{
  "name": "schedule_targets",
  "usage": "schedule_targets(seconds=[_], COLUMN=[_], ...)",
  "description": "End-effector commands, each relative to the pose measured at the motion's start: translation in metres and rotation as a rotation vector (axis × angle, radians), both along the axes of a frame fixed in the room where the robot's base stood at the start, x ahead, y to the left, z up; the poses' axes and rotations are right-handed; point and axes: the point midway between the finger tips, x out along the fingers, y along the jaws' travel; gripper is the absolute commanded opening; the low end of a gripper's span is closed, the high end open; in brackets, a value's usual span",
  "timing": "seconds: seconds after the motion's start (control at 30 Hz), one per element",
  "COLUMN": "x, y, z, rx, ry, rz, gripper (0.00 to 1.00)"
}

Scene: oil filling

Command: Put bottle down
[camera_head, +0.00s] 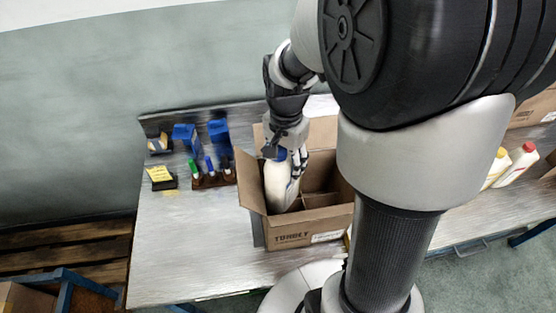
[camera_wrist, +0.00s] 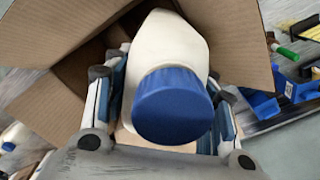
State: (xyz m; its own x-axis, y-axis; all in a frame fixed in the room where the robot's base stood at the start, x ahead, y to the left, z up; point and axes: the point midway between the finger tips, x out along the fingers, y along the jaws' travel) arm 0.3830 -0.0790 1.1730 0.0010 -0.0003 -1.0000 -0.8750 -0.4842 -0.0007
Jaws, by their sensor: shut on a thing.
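A white bottle with a blue cap (camera_head: 278,184) is in the left part of an open cardboard box (camera_head: 290,236) on the metal table. In the wrist view the bottle (camera_wrist: 172,45) lies between my fingers, its blue cap (camera_wrist: 172,105) toward the camera. My gripper (camera_head: 289,160) is shut on the bottle from above, near its top. The gripper (camera_wrist: 160,115) has one finger on each side of the bottle. The box has inner dividers, and its right part looks empty. The bottle's base is hidden, so I cannot tell whether it touches the box floor.
Left of the box stand a rack (camera_head: 213,180) with several markers, blue bins (camera_head: 220,131) and a yellow-topped black box (camera_head: 161,177). White bottles with red and yellow caps (camera_head: 517,163) stand at the right. The table's front left (camera_head: 185,255) is clear. Raised box flaps surround the opening.

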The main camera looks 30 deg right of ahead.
Motion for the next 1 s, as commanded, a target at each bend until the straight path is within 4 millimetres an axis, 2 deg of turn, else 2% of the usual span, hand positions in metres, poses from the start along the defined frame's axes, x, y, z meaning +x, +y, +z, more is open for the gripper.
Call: schedule_targets(seconds=[0.13,0.3,0.6,0.97,1.0], x=[0.0,0.0,0.001,0.001,0.0], y=[0.0,0.0,0.0,0.0,0.0], z=[-0.022,-0.037,-0.037,-0.047,-0.047], rx=[0.0,0.0,0.0,0.0,0.0], ry=[0.001,0.0,-0.002,-0.002,0.0], rz=[0.0,0.0,0.0,0.0,0.0], gripper=[0.0,0.0,0.0,0.0,0.54])
